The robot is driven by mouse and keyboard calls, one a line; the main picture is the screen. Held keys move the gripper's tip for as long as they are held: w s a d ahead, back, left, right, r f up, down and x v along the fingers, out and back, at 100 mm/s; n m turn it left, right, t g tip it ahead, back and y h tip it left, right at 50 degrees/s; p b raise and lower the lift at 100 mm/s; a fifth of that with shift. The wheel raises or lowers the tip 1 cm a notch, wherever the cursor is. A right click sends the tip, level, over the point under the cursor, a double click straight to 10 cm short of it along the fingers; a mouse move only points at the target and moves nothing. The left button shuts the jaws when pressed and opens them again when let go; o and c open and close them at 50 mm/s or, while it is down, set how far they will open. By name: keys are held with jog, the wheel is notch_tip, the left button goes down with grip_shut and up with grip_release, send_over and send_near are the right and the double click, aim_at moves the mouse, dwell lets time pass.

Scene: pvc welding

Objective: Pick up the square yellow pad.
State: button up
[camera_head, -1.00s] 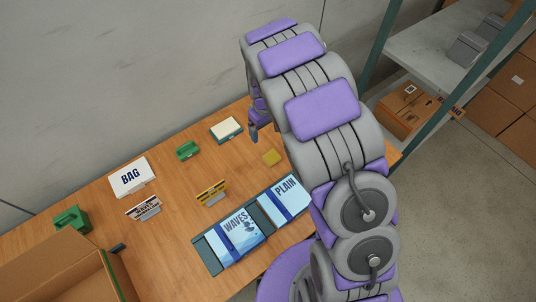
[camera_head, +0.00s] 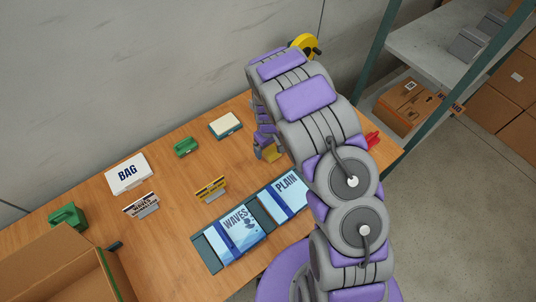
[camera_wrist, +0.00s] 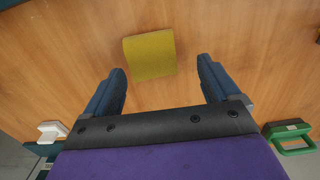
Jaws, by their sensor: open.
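The square yellow pad (camera_wrist: 150,54) lies flat on the wooden table, just beyond my fingertips in the wrist view. I cannot tell the exact height of the fingertips above the table.
An open cardboard box (camera_head: 60,268) stands front left. A wall runs behind.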

jog(key=shift+d+f, duration=1.05)
jog(key=shift+a, duration=1.1)
jog(key=c, duration=0.5)
jog(key=shift+c, duration=0.8)
jog(key=shift+d, duration=0.9)
jog(key=c, duration=0.5)
